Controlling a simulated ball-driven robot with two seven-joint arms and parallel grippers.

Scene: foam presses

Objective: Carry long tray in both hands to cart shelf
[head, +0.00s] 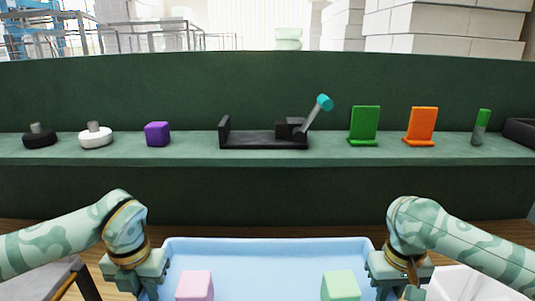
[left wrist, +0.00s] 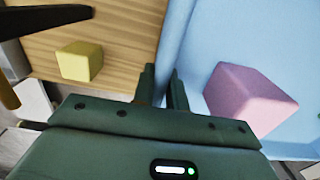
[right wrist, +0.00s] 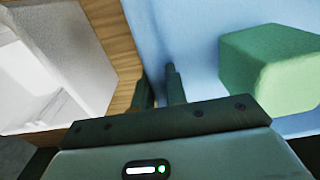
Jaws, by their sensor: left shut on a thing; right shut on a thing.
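The long tray (head: 268,243) is light blue and lies at the bottom of the head view, its near part cut off. A pink block (head: 194,284) sits inside at the left and a pale green block (head: 340,285) at the right. My left gripper (head: 158,268) is shut on the tray's left wall; the wall passes between its fingers in the left wrist view (left wrist: 163,85). My right gripper (head: 377,268) is shut on the right wall, also seen in the right wrist view (right wrist: 160,88). I cannot make out a cart shelf for certain.
A green bench (head: 185,157) spans the way ahead, with a purple cube (head: 157,133), a black lever fixture (head: 262,140) and stands on it. A grey-topped, dark-framed piece (head: 45,278) stands lower left. A white bin (right wrist: 45,75) is right of the tray. A yellow cube (left wrist: 80,62) lies left.

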